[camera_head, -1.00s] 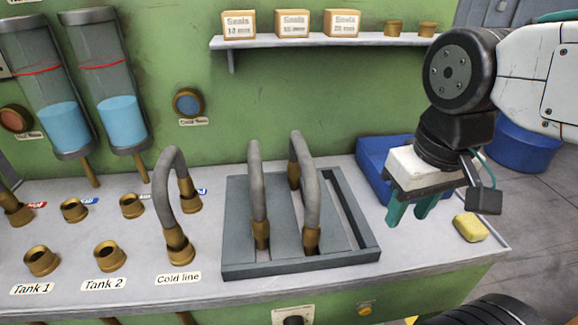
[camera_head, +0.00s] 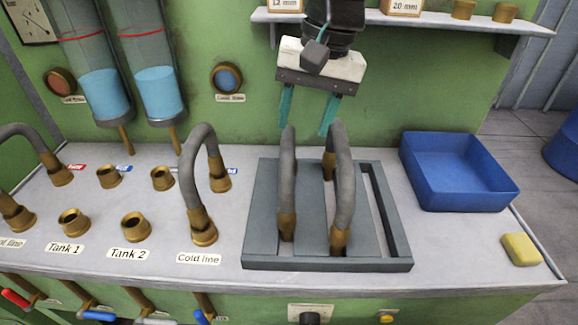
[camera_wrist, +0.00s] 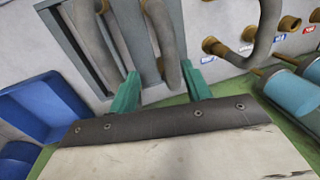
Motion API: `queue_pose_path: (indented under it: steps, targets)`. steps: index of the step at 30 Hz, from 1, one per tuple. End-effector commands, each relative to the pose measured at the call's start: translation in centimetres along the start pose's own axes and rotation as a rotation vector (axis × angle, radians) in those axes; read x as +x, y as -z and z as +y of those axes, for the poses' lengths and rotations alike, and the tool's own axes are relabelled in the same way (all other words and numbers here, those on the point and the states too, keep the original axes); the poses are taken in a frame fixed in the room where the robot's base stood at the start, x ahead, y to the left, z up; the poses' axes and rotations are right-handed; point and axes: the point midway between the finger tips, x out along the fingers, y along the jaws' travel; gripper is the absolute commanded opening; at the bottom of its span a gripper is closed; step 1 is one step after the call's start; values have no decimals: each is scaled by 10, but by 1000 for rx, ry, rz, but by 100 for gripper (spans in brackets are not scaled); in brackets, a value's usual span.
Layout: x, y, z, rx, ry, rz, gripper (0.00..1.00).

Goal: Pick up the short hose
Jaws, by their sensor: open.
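Two grey hoses with brass ends stand as arches in the slotted grey rack (camera_head: 262,215): a left rack hose (camera_head: 288,180) and a right rack hose (camera_head: 343,190). I cannot tell which is shorter. The left one's far end is hidden. My gripper (camera_head: 304,129) is open and empty, fingers down, above the back of the rack near the hose tops. In the wrist view, the left rack hose (camera_wrist: 165,38) appears between the green fingers (camera_wrist: 160,86). The right rack hose (camera_wrist: 92,38) runs toward the left finger. I see no contact.
A third hose (camera_head: 187,170) arches over brass ports by the Cold line label; another stands at far left (camera_head: 38,135). A blue tray (camera_head: 450,198) and yellow sponge (camera_head: 520,249) are right of the rack. A shelf (camera_head: 480,22) overhangs behind.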

Motion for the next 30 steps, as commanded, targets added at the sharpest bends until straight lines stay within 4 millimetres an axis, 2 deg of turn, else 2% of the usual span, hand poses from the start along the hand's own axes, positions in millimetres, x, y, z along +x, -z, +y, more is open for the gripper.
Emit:
queue_pose_path:
  steps: [3, 11, 18, 22, 28, 29, 30]
  targets:
    - [8, 2, -15, -2, 4, -9, 49]
    - [37, 2, -14, 2, 3, -10, 49]
    - [72, 4, -15, 1, 3, -10, 49]
    - [81, 4, -15, 1, 5, -8, 49]
    - [82, 4, -15, 1, 5, -7, 49]
    - [82, 4, -15, 1, 5, -7, 46]
    - [82, 4, -15, 1, 5, -7, 35]
